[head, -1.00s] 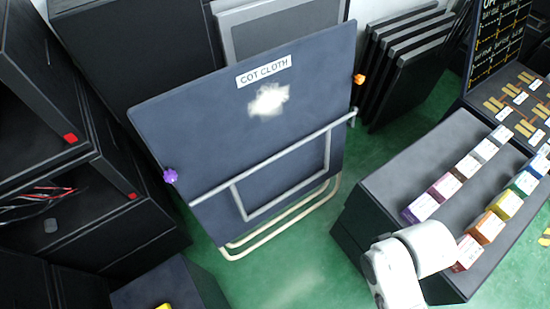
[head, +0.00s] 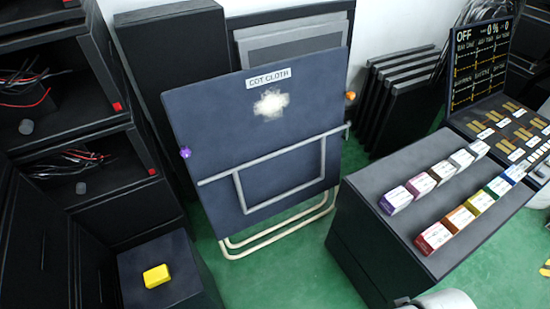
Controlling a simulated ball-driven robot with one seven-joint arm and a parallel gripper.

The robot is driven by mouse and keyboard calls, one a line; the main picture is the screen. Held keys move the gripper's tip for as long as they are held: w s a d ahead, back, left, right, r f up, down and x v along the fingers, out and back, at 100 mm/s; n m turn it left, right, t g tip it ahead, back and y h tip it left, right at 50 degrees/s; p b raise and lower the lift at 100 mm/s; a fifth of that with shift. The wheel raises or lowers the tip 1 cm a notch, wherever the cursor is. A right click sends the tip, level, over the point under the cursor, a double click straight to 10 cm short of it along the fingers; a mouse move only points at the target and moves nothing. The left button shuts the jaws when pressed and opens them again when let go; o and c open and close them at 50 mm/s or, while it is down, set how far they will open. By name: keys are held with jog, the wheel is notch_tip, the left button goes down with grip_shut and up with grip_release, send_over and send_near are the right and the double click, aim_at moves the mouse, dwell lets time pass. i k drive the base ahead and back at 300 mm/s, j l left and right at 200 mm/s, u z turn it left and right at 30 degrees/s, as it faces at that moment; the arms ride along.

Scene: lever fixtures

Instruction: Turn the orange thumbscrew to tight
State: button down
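The orange thumbscrew (head: 350,96) is a small knob on the right edge of a dark blue tilted board (head: 230,115) labelled COT CLOTH. A purple knob (head: 185,153) sits on the board's left edge. The board stands on a pale tube frame (head: 285,237) with a grey bar across its lower front. Whether the thumbscrew is tight or loose is too small to tell. My gripper is not in view; only a pale part of my arm shows at the bottom edge.
A dark cabinet (head: 355,235) with several coloured boxes stands at right. Dark panels (head: 395,110) lean on the wall behind. A yellow block (head: 157,276) lies on a low dark box at lower left, near open shelves with wires. Green floor (head: 300,275) is clear before the board.

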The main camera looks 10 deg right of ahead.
aim_at(351, 95)
jog(key=i+u, duration=0.4)
jog(key=i, duration=0.55)
jog(key=i+l+z, duration=0.1)
jog(key=z, duration=0.25)
jog(key=i+z, duration=0.4)
jog(key=l+z, duration=0.15)
jog(key=z, duration=0.2)
jog(key=l+z, duration=0.15)
jog(key=z, duration=0.15)
